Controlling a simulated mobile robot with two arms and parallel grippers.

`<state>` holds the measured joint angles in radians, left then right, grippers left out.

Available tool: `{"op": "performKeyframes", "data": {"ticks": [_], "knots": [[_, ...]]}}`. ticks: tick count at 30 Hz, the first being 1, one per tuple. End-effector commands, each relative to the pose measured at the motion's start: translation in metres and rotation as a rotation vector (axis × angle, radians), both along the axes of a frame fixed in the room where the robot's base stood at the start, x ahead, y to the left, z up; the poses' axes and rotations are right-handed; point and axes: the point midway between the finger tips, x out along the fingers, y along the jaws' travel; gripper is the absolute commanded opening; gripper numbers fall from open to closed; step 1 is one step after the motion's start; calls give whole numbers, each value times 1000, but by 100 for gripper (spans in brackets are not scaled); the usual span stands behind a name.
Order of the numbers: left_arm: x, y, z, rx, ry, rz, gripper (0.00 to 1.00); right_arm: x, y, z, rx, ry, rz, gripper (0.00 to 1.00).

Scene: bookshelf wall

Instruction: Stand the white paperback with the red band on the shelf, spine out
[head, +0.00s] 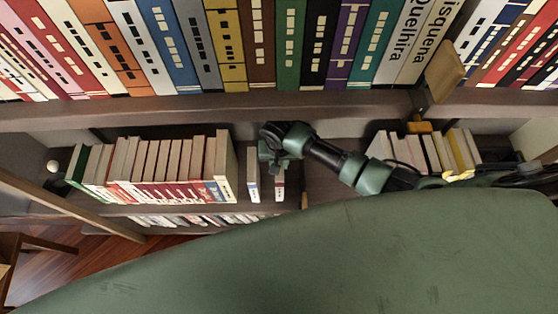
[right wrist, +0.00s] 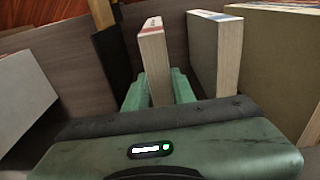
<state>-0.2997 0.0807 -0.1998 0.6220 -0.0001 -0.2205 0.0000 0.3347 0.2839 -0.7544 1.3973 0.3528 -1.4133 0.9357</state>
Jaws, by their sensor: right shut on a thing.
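The white paperback with the red band (head: 280,188) is upright in the gap of the middle shelf, its red-banded side toward the front. In the right wrist view the paperback (right wrist: 153,62) shows its pale page edge, with red at the top. My right gripper (head: 274,163) is shut on it; the green fingers (right wrist: 158,92) lie on both sides of it. I cannot tell whether its bottom touches the shelf. A white book with a blue band (head: 253,185) stands just left of it, apart; it also shows in the right wrist view (right wrist: 228,55). My left gripper is not in view.
A row of pale books (head: 160,165) fills the shelf's left part. More books (head: 455,150) stand at the right, behind my arm. The shelf above (head: 200,108) holds a full row of large books, close over my right arm. Bare shelf (head: 318,185) lies right of the paperback.

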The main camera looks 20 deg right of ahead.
Motion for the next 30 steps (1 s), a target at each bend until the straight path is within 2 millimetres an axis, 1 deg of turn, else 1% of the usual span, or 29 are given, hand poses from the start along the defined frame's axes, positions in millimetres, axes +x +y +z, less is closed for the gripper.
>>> {"op": "performKeyframes", "data": {"ticks": [1,5,27,28,30], "knots": [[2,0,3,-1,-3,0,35,0,1,2,1,-1,0,0],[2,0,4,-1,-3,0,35,0,1,1,1,-1,0,0],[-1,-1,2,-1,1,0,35,0,1,-4,2,-1,-1,0],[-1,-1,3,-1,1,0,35,0,1,-4,2,-2,-1,33],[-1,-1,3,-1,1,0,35,0,1,-4,2,-2,-1,51]]}}
